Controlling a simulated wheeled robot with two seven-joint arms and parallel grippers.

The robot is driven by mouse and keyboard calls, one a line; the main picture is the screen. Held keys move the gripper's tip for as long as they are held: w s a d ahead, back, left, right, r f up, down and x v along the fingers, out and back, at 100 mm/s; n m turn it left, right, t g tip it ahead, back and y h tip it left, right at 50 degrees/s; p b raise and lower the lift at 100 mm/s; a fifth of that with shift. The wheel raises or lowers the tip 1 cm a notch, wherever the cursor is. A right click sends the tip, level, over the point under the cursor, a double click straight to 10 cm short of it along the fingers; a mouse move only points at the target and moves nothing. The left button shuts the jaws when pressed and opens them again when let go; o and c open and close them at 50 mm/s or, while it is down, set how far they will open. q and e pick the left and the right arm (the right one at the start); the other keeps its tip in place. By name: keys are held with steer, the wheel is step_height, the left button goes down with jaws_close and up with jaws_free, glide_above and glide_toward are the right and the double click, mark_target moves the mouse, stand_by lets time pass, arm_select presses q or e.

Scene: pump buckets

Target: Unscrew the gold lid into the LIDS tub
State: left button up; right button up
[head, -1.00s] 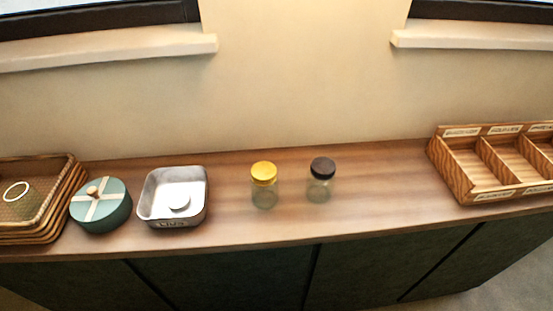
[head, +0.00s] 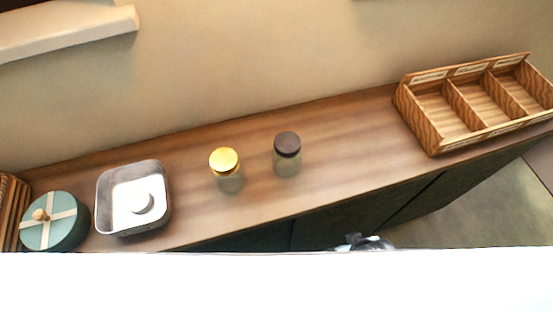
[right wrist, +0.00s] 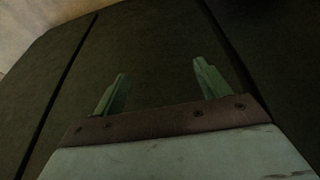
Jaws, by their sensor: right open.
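The gold lid (head: 224,160) sits on a clear glass jar (head: 230,183) that stands upright on the wooden counter. The LIDS tub (head: 103,206), a square metal tub, stands to the left of the jar and has a light round lid (head: 142,203) lying in it. My right gripper (right wrist: 160,75) is open and empty in the right wrist view, facing the dark cabinet front. In the head view a small grey part, perhaps of my arm, shows below the counter edge. My left gripper is not in view.
A second glass jar (head: 288,164) with a dark lid stands just right of the gold-lidded one. A teal round box (head: 60,235) stands left of the tub. A wooden divided tray (head: 425,127) is at the right. The counter between dark-lidded jar and tray is clear.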

mark_target(233, 170)
steer(key=w+a+r+t+y+p, duration=0.1)
steer(key=w+a+r, duration=0.1)
steer(key=r, duration=1.1)
steer(key=w+a+r+t+p, duration=0.1)
steer(key=w+r+p, duration=0.1)
steer(key=r, duration=1)
steer(key=a+r+n+t+y, duration=0.25)
steer(key=a+n+y, duration=0.2)
steer(key=a, duration=0.45)
steer(key=a+r+n+t+y, duration=0.1)
steer(key=a+r+n+y, duration=0.3)
steer(key=a, duration=0.6)
steer(key=shift+m+y, duration=0.35)
steer(key=shift+m, duration=0.3)
steer(key=x, duration=0.7)
steer(key=shift+w+a+f, duration=0.1)
steer(key=shift+w+a, duration=0.1)
steer(key=shift+w, duration=0.1)
steer(key=shift+r+x, duration=0.1)
steer(key=shift+x, duration=1.25)
steer(key=shift+r+x, duration=0.15)
steer(key=shift+x, duration=1.2)
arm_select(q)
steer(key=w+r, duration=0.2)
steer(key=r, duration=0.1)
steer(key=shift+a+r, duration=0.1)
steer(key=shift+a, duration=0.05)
arm_select(e)
steer(key=shift+w, duration=0.1)
